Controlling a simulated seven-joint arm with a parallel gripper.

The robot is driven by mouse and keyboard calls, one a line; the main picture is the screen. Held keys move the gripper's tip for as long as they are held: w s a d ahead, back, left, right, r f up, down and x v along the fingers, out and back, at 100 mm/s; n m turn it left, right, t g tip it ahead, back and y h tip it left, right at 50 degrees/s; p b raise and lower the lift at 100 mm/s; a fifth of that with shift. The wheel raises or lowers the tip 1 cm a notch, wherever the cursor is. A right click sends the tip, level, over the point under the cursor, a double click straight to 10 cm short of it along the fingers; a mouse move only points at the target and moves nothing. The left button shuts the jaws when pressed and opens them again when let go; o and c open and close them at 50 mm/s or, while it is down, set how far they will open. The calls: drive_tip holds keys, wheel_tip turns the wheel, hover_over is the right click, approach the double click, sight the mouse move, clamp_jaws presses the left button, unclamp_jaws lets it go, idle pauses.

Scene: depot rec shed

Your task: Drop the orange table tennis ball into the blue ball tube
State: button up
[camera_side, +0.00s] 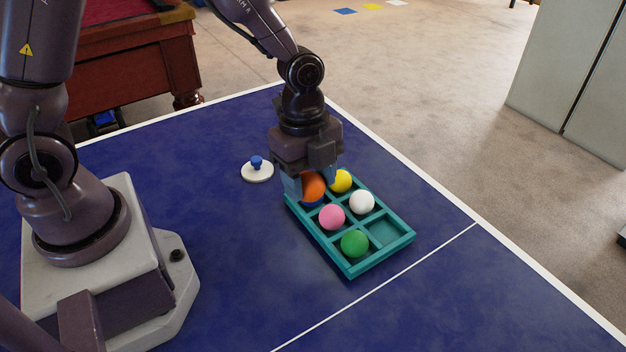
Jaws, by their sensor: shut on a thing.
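The orange table tennis ball (313,186) is between the fingers of my gripper (312,185), which is shut on it. The ball is at the far left compartment of a teal tray (380,262); I cannot tell whether it touches the tray. A small patch of blue shows just under the ball, and I cannot tell what it is. I cannot make out a blue ball tube for sure in this view.
The tray also holds yellow (341,181), white (362,202), pink (332,217) and green (355,243) balls; its right compartment is empty. A white disc with a blue knob (257,168) lies left of my gripper. The blue table (400,318) is clear in front.

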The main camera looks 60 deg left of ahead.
drive_tip(key=shift+w+a+r, duration=1.9)
drive_tip(key=shift+w+a, duration=1.55)
drive_tip(key=shift+a, duration=2.05)
drive_tip(key=shift+w+a+r, duration=1.9)
drive_tip(key=shift+w+a, duration=1.5)
drive_tip(key=shift+a, duration=2.1)
drive_tip(key=shift+m, duration=0.3)
drive_tip(key=shift+f, duration=2.85)
drive_tip(key=o, duration=1)
drive_tip(key=shift+r, duration=0.1)
drive_tip(key=r, duration=0.4)
drive_tip(key=a+r, duration=0.1)
drive_tip(key=r, duration=0.7)
drive_tip(key=shift+a+r, duration=0.25)
drive_tip(key=shift+r, duration=0.1)
